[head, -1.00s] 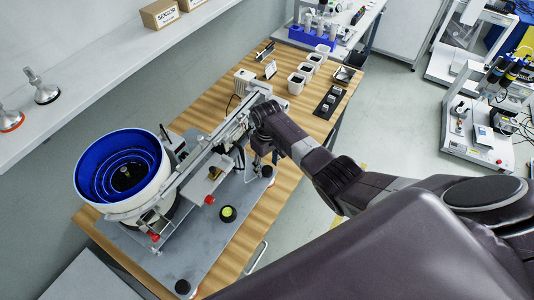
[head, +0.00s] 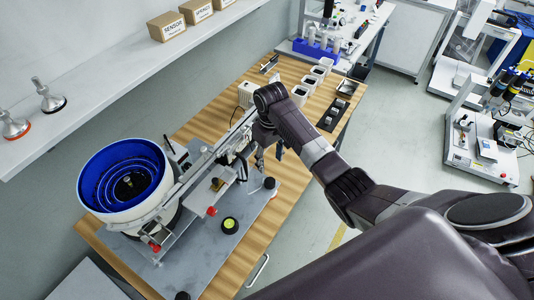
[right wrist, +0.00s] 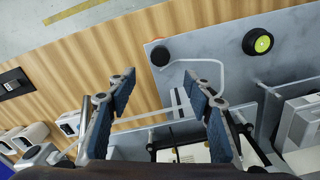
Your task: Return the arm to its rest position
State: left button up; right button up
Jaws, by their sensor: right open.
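My right arm reaches in from the right of the head view, over the wooden table (head: 235,262). My right gripper (head: 268,153) points down beside the feeder's rail, partly hidden by the wrist. In the right wrist view the right gripper (right wrist: 160,85) shows two fingers spread wide with nothing between them. Below it are the grey base plate (right wrist: 210,40) and the wooden table top. My left gripper is in neither view.
A blue bowl feeder (head: 125,185) with its rail stands left of the gripper. A yellow-topped knob (head: 230,225) is on the plate. White cups (head: 308,84) and a black tray (head: 333,114) stand on the far table end. A shelf with boxes (head: 167,27) runs along the wall.

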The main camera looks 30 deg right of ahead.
jog(key=s+a+f+t, duration=0.1)
jog(key=s+a+f, duration=0.15)
jog(key=s, duration=0.45)
jog(key=s+a+f+t, duration=0.1)
jog(key=s+a+f, duration=0.15)
jog(key=s, duration=0.45)
jog(key=s+a+r+t, duration=0.1)
jog(key=s+r, duration=0.3)
jog(key=s, duration=0.3)
jog(key=s+a+r+t, duration=0.1)
jog(key=s+r, duration=0.3)
jog(key=s, duration=0.4)
notch_tip(320, 180, down, 32)
jog(key=s+g+b, duration=0.1)
jog(key=g+b, duration=0.1)
jog(key=b, duration=0.5)
jog(key=s+d+f+b, duration=0.1)
jog(key=s+f+b, duration=0.2)
jog(key=s+f, duration=0.6)
jog(key=s+d+f+g+b, duration=0.1)
jog(key=s+d+f+b, duration=0.1)
jog(key=s+f, duration=0.7)
notch_tip(320, 180, down, 6)
jog(key=shift+f+b, duration=0.1)
jog(key=shift+b, duration=0.75)
